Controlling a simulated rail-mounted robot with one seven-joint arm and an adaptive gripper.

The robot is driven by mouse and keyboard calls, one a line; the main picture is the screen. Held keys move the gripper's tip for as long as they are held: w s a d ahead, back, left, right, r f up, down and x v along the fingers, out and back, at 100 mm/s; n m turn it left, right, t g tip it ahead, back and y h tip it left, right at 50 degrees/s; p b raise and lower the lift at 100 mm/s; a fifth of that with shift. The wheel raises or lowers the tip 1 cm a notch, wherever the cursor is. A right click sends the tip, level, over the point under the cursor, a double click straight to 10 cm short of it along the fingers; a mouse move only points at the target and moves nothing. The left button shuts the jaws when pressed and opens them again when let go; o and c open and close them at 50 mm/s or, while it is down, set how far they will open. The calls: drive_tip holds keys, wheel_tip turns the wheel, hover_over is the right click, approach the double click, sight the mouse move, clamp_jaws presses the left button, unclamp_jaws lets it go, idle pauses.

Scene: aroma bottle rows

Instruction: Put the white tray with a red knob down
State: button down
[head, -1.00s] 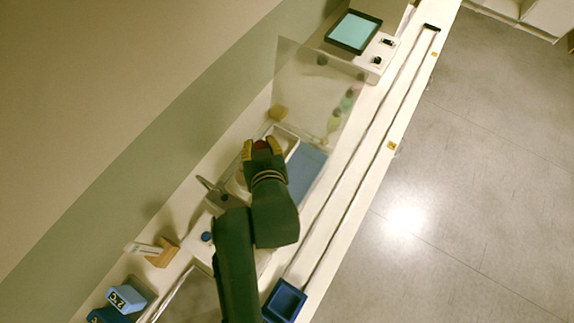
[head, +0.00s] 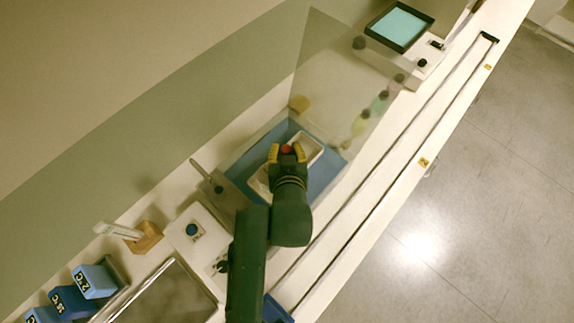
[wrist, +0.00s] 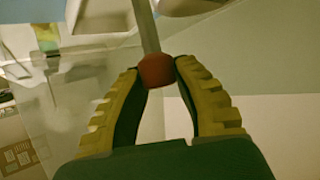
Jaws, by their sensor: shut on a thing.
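The white tray (head: 308,150) shows on both sides of my gripper in the head view, over the blue mat (head: 325,176). I cannot tell whether it touches the mat or hangs just above it. My gripper (head: 287,153) is shut on the tray's red knob (head: 287,149). In the wrist view the red knob (wrist: 157,70) sits between my yellow-and-green fingertips (wrist: 158,72), with a pale stem running on from it. My gripper and arm hide part of the tray.
A clear panel (head: 330,75) stands beside the mat, with several small bottles (head: 378,104) seen through it. A tablet-like screen (head: 400,25) is farther back. Left are a metal-handled device (head: 208,177), a wooden block (head: 147,237) and blue temperature blocks (head: 95,280).

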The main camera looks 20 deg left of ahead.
wheel_tip(320, 180, down, 5)
drive_tip(key=shift+w+f+b, duration=0.1)
drive_tip(key=shift+b, duration=0.35)
drive_tip(key=shift+f, duration=0.65)
drive_tip(key=c, duration=0.9)
unclamp_jaws()
